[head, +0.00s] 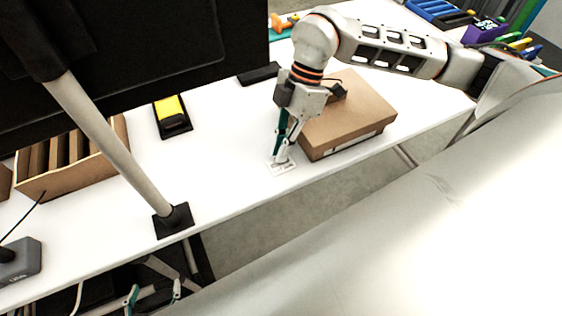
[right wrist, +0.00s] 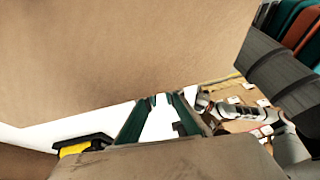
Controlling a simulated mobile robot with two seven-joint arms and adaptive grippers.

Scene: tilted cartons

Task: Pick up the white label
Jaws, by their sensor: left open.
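The white label (head: 283,168) lies on the white table near its front edge, just left of the closed brown carton. My right gripper (head: 282,155) points down at it in the head view, with its fingertips at or just above the label, partly covering it. In the right wrist view the teal fingers (right wrist: 161,99) have a narrow white gap between their tips. I cannot tell whether this white is label or table, or whether the fingers touch the label. My left gripper (head: 154,292) is open and empty, low at the bottom left, below the table edge.
The brown carton (head: 345,118) stands close beside my right gripper. A black and yellow device (head: 172,114) and a brown divided box (head: 72,165) stand further left. A pole on a black foot (head: 172,220) rises near the front edge.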

